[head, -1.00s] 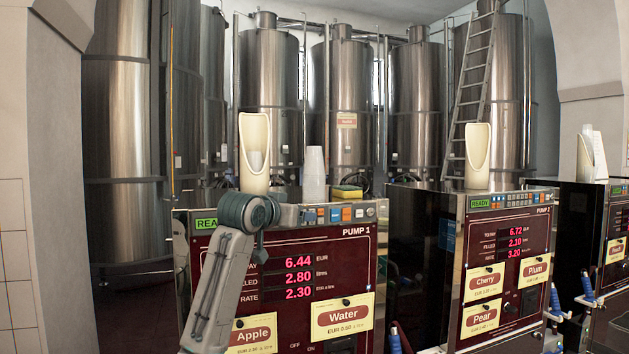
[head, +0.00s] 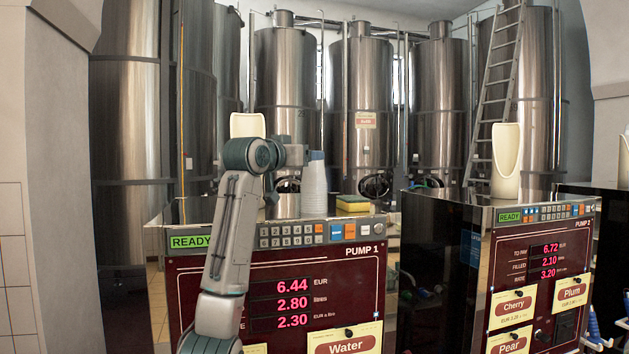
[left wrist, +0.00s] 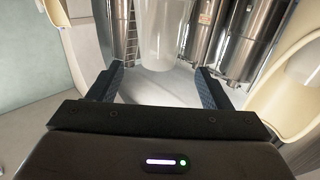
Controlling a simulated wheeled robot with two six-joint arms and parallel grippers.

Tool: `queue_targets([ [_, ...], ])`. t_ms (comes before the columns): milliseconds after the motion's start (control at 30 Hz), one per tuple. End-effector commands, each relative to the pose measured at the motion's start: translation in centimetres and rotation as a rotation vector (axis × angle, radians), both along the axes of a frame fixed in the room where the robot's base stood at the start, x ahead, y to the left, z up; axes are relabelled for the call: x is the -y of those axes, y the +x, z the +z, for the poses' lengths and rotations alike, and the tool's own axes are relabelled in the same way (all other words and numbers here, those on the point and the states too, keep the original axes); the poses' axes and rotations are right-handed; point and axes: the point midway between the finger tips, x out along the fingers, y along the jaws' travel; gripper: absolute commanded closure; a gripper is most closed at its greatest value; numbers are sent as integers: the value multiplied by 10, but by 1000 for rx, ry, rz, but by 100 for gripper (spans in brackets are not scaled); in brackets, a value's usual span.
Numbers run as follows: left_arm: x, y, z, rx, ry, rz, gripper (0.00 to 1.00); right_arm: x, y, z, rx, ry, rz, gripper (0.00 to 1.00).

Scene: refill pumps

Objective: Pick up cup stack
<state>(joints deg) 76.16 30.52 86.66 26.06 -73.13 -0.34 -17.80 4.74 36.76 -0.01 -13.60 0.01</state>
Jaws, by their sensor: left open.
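The white cup stack (head: 315,190) stands upright on top of Pump 1, beside the cream cup holder (head: 247,125), which my arm partly hides. My left gripper (head: 316,156) is at the upper part of the stack, and its arm covers part of the view. In the left wrist view the gripper (left wrist: 160,85) is open, with its two dark fingers spread. The translucent cup stack (left wrist: 160,38) shows ahead in the gap between them; contact is not visible. My right gripper is not in view.
A yellow sponge (head: 352,203) lies on the pump top, right of the stack. The cream holder (left wrist: 285,75) is close to the right finger in the wrist view. Pump 2 (head: 540,255) stands to the right with another cream holder (head: 506,160). Steel tanks fill the back.

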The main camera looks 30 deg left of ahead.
Motion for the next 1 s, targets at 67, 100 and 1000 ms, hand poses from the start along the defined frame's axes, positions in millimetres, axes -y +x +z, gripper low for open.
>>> queue_targets([
  [67, 0, 7, 0, -2, 0, -1, 28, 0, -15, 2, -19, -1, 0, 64],
  [100, 0, 9, 0, -3, -1, 0, 28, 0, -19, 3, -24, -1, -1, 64],
  [1000, -3, 60, -4, -1, 0, 0, 71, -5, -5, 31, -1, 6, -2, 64],
])
